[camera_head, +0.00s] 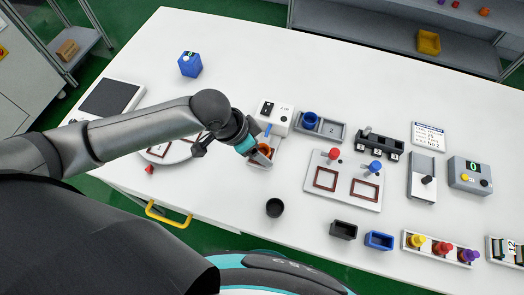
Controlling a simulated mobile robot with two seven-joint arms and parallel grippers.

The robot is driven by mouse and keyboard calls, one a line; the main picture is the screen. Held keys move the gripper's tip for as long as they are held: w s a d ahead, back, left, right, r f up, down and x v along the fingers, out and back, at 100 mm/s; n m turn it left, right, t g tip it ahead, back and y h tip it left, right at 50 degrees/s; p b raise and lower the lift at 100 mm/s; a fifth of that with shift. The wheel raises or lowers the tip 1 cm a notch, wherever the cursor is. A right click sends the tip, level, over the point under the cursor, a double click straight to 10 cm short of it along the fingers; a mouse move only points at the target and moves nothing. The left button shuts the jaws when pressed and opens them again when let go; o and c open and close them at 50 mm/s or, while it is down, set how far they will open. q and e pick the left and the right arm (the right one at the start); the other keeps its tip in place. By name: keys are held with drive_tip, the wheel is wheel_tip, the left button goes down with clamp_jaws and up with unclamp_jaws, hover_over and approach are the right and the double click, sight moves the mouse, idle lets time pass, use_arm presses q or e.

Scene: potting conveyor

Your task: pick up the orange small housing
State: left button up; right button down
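The orange small housing (265,150) shows as a small orange patch in a light-coloured holder (262,164) near the middle of the table, in the head view. My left arm reaches in from the left, and its gripper (262,153) is right at the housing. The fingers partly cover the housing. They are too small and overlapped to show whether they are open around it or closed on it. My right gripper is not in view.
A white box with a dark panel (283,108) stands just behind the gripper. A grey tray with a blue part (310,121) is to its right. A fixture board (345,195) lies further right, and a black cup (274,207) stands in front.

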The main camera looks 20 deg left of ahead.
use_arm(q)
clamp_jaws()
idle(0.4)
